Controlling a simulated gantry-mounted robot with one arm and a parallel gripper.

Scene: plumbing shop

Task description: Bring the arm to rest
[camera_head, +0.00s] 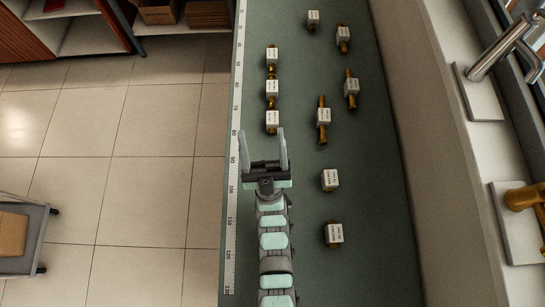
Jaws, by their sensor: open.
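My gripper (263,149) is in the head view, over the left part of a long green bench top (370,265). Its two pale fingers stand wide apart and point toward the far end of the bench. It is open, and nothing shows between the fingers. My arm reaches back from it toward the near edge of the picture. Just beyond the fingertips is the nearest block (272,118) of a left-hand line of white labelled blocks with brass parts. I cannot tell the exact gap to it.
Beyond it in line are a middle block (272,88) and a far block (271,54). Several more blocks stand to the right, the nearest a lone block (334,234). A ruler strip (231,190) runs along the left edge. A raised ledge (430,160) bounds the right side.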

